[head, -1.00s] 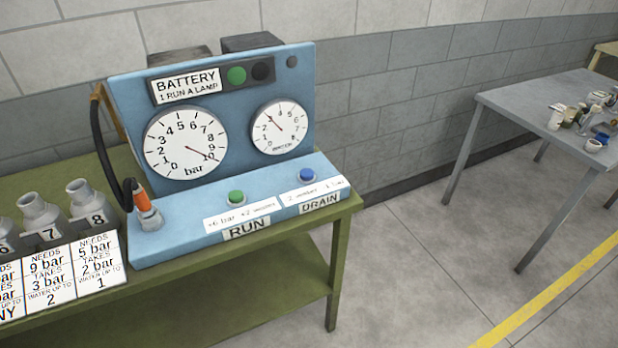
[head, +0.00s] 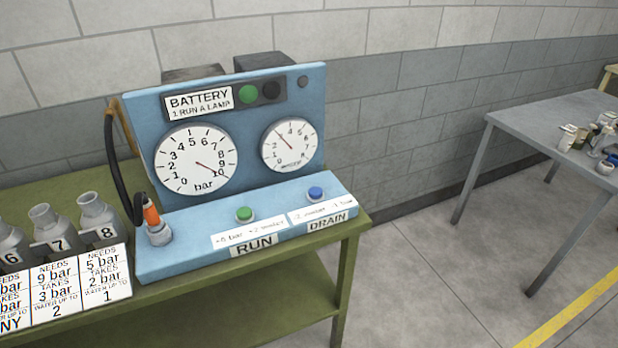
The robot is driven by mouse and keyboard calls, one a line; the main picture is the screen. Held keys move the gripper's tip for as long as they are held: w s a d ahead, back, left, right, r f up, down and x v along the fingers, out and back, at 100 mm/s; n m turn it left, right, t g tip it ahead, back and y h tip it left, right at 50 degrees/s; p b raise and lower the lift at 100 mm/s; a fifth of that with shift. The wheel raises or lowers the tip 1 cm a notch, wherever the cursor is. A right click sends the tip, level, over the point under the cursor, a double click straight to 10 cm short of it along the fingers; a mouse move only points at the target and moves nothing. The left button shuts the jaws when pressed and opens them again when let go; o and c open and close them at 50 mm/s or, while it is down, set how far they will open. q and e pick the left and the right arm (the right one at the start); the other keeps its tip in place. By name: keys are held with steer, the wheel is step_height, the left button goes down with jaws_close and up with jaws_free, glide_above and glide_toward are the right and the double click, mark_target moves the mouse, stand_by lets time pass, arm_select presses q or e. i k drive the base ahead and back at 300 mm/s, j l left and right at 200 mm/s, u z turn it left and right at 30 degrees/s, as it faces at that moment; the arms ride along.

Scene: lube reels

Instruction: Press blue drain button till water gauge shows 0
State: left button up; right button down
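The blue drain button (head: 316,194) sits on the right of the light blue machine's ledge, above the DRAIN label (head: 321,222). Nothing touches it. The water gauge (head: 289,145) is the smaller round dial at the upper right of the panel. Its red needle points up and left, at about 3, not at 0. The larger bar gauge (head: 196,159) has its needle near 10. The green run button (head: 244,214) is left of the drain button, above the RUN label (head: 254,246). Neither gripper shows in the head view.
The machine stands on a green table (head: 293,291). Numbered grey bottles (head: 97,214) and requirement cards (head: 104,272) stand to its left. A hose (head: 118,165) hangs at its left side. A grey table (head: 541,116) with small items is at right, across open floor.

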mark_target(314, 192)
steer(key=i+l+u, duration=0.3)
steer(key=i+l, duration=0.15)
steer(key=l, duration=0.15)
steer(key=i+l+u, duration=0.15)
steer(key=l, duration=0.2)
steer(key=i+l+u, duration=0.3)
steer(key=l, duration=0.4)
steer(key=i+l+u, duration=0.15)
steer(key=l, duration=0.25)
steer(key=i, duration=0.05)
